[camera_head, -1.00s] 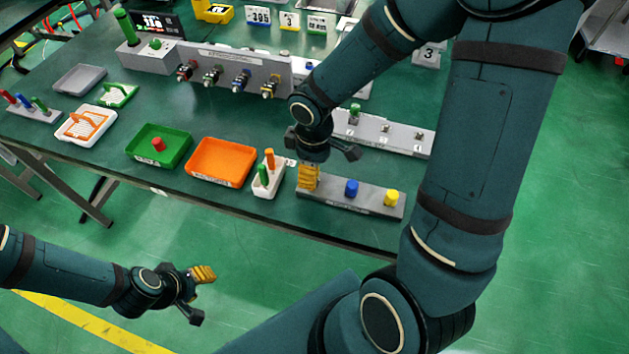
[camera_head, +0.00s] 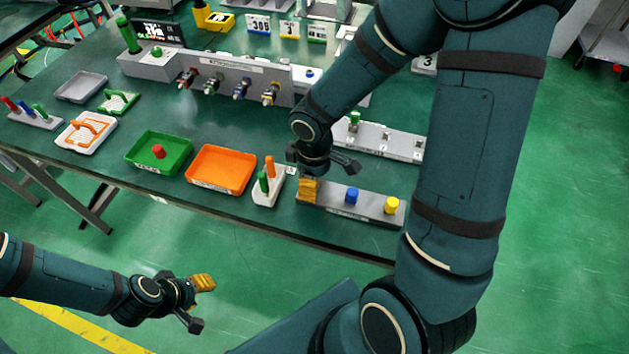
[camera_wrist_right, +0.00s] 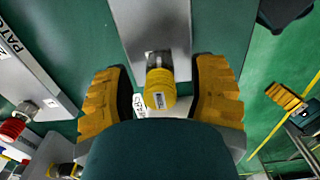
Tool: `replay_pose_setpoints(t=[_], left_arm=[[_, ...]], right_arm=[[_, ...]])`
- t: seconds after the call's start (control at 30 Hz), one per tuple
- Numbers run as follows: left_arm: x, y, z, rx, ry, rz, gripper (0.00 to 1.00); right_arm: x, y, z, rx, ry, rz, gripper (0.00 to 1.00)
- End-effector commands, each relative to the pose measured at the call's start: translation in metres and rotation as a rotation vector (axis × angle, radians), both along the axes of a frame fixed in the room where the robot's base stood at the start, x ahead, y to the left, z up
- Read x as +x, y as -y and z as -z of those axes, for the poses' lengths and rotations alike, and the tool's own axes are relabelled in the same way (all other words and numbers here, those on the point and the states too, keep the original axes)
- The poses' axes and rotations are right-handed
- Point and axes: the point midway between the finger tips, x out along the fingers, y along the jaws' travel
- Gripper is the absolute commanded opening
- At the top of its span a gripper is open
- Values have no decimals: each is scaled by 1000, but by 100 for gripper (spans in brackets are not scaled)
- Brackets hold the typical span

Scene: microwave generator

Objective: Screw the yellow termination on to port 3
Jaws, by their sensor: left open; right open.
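My right gripper (camera_head: 309,190) is over the left end of a long grey holder (camera_head: 370,204) at the table's front edge. Its yellow fingers are open. In the right wrist view a yellow cylinder with a small white label (camera_wrist_right: 160,90) is between the open fingers, with a visible gap on each side. In the head view a yellow cap (camera_head: 391,205) stands upright on the holder's right end, apart from this gripper. My left gripper (camera_head: 204,284) is open and empty, in front of the table over the floor. I cannot tell which port is number 3.
A blue cap (camera_head: 351,195) stands mid-holder. Left of it are a small white rack (camera_head: 270,190), an orange tray (camera_head: 221,169) and a green tray (camera_head: 158,154). A grey panel with coloured connectors (camera_head: 240,78) and a grey box (camera_head: 400,143) stand behind. Open table lies between panel and trays.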

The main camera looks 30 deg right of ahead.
Motion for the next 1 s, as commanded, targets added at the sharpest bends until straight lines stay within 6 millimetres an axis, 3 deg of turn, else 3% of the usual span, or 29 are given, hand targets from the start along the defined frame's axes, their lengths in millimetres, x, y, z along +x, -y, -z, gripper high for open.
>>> replay_pose_setpoints(t=[0.33,0.37,0.5,0.53,1.0], left_arm=[[0,0,0,0,0,0,42],[0,0,0,0,0,0,42],[0,0,0,0,0,0,42],[0,0,0,0,0,0,42],[0,0,-8,0,0,0,42]], right_arm=[[0,0,0,0,0,0,57],[0,0,0,0,0,0,53],[0,0,0,0,0,0,4],[0,0,0,0,0,0,0],[0,0,-9,0,0,0,0]])
